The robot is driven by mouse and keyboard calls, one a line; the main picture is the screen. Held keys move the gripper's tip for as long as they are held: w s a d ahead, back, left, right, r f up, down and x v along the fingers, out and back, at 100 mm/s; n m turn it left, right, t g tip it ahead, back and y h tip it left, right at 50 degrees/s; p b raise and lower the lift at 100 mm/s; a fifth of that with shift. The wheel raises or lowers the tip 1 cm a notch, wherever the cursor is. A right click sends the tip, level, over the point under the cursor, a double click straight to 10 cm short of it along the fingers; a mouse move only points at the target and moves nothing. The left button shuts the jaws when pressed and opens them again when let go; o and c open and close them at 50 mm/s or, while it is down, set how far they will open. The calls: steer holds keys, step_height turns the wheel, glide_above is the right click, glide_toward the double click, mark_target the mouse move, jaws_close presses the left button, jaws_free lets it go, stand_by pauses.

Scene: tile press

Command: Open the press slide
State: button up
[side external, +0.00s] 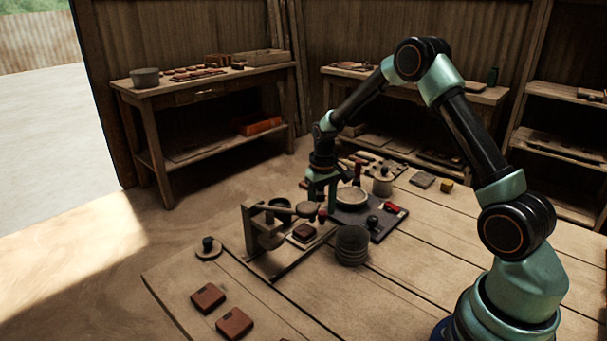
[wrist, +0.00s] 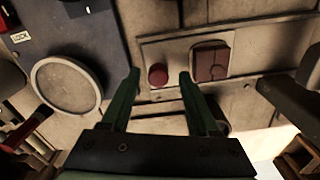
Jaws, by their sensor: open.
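The tile press (side external: 249,232) stands on the table left of my gripper. Its flat slide strip (wrist: 243,62) carries a dark red tile (wrist: 210,61), which also shows in the side view (side external: 304,231). A round red knob (wrist: 158,75) sits at one end of the slide. My gripper (wrist: 158,82) is open above the knob, with the knob seen between its two green fingers. I see no clear contact. In the side view my gripper (side external: 322,197) points down close to the knob (side external: 322,215).
A dark board with a pale round plate (wrist: 67,85) and a LOCK label lies beside the slide. A stack of grey bowls (side external: 352,245) stands in front. Two red tiles (side external: 208,297) (side external: 234,323) lie at front left.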

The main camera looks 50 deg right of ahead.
step_height(320, 180, up, 12)
stand_by(0.5)
steer(key=s+a+r+n+t, duration=0.1)
steer(key=s+a+r+t, duration=0.2)
steer(key=s+a+r, duration=0.5)
steer(key=s+a+r+n+t, duration=0.1)
steer(key=s+a, duration=0.3)
steer(key=s, duration=0.4)
steer(key=shift+s+a+r+n+t, duration=0.3)
steer(key=shift+a+n+t, duration=0.15)
steer(key=shift+t, duration=0.35)
